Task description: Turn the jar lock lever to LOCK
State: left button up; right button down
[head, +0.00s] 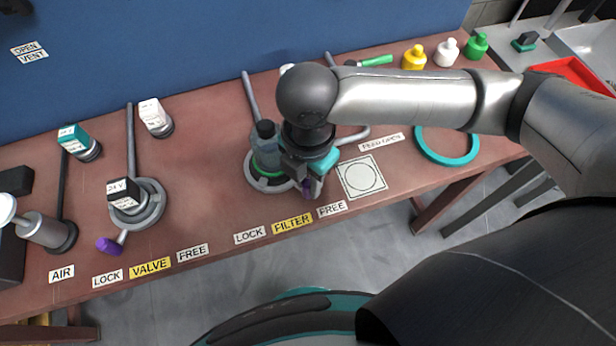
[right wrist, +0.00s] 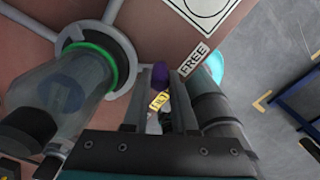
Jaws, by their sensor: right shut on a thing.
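The jar lock lever's purple knob (head: 308,190) sits on the front right side of the filter jar's base, nearer the FREE label (head: 332,210) than the LOCK label (head: 250,235). The knob also shows in the right wrist view (right wrist: 159,73). My right gripper (head: 312,180) is shut on it; its two fingers (right wrist: 162,95) close around the knob, and the lever's shaft is mostly hidden. The clear filter jar (head: 265,150) stands upright in its grey ring with a green band, left of the gripper. My left gripper is not in view.
A yellow FILTER label (head: 292,223) lies between LOCK and FREE. A second ring mount (head: 148,212) with its own purple-knobbed lever (head: 109,244) stands left, marked VALVE. A white square pad (head: 362,177) and a teal ring (head: 447,158) lie right. The bench's front edge is close.

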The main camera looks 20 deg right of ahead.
jog(key=shift+s+a+r+p, duration=0.1)
jog(key=shift+s+r+p, duration=0.05)
jog(key=shift+p, duration=0.3)
jog(key=a+m+p, duration=0.1)
jog(key=p, duration=0.1)
jog(key=m+p, duration=0.1)
jog(key=p, duration=0.2)
jog(key=s+a+m+p, duration=0.1)
jog(key=m+p, duration=0.1)
jog(key=shift+a+r, duration=0.2)
jog(key=shift+a, duration=0.1)
jog(key=a+m+p, duration=0.4)
jog(key=m+p, duration=0.1)
jog(key=p, duration=0.3)
jog(key=shift+a+f, duration=0.1)
jog(key=shift+a, duration=0.05)
jog(key=shift+w+a+f+m+p, duration=0.1)
jog(key=shift+w+a+m+p, duration=0.15)
jog(key=shift+a+m+p, duration=0.4)
jog(key=shift+w+a+f+m+p, duration=0.1)
jog(key=shift+w+a+m+p, duration=0.15)
jog(key=shift+m+p, duration=0.6)
jog(key=c, duration=0.7)
grip_release()
